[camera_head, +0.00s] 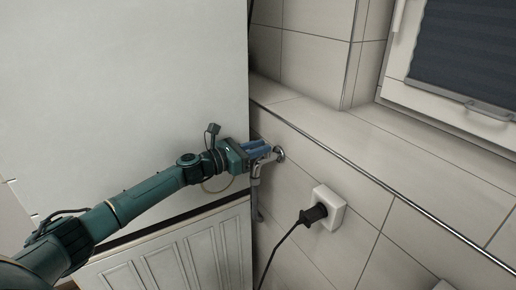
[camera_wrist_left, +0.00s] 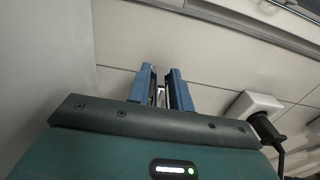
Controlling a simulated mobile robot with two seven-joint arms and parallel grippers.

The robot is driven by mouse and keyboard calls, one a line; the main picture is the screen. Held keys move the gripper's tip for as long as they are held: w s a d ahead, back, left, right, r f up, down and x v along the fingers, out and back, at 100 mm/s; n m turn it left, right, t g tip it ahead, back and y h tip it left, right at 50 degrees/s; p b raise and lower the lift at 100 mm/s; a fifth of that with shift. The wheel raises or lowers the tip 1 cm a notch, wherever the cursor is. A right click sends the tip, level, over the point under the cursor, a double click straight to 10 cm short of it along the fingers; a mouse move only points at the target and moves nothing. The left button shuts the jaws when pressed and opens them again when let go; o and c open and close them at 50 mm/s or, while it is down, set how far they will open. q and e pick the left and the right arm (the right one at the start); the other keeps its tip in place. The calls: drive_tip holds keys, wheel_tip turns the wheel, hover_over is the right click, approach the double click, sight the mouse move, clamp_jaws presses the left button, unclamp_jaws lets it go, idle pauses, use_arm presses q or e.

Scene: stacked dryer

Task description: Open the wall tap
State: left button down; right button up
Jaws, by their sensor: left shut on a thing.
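The wall tap (camera_head: 262,164) sticks out of the tiled wall, close to the side of the white appliance. Its round wall flange (camera_head: 280,154) is visible, and its body hangs below my fingers. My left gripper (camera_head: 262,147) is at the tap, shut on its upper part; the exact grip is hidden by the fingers. In the left wrist view the two blue fingers (camera_wrist_left: 168,90) have a narrow gap with a bit of shiny metal tap (camera_wrist_left: 160,97) between them. My right gripper is in neither view.
A white wall socket (camera_head: 329,207) with a black plug (camera_head: 313,214) and hanging cable sits right of and below the tap. The white appliance (camera_head: 130,90) stands close on the left. A tiled ledge (camera_head: 390,145) runs above the tap, below a window with a dark blind (camera_head: 465,50).

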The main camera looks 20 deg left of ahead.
use_arm(q)
drive_tip(key=c, duration=1.5)
unclamp_jaws()
drive_tip(key=shift+w, duration=0.1)
drive_tip(key=shift+b+v, duration=1.55)
drive_tip(key=shift+v, duration=5.05)
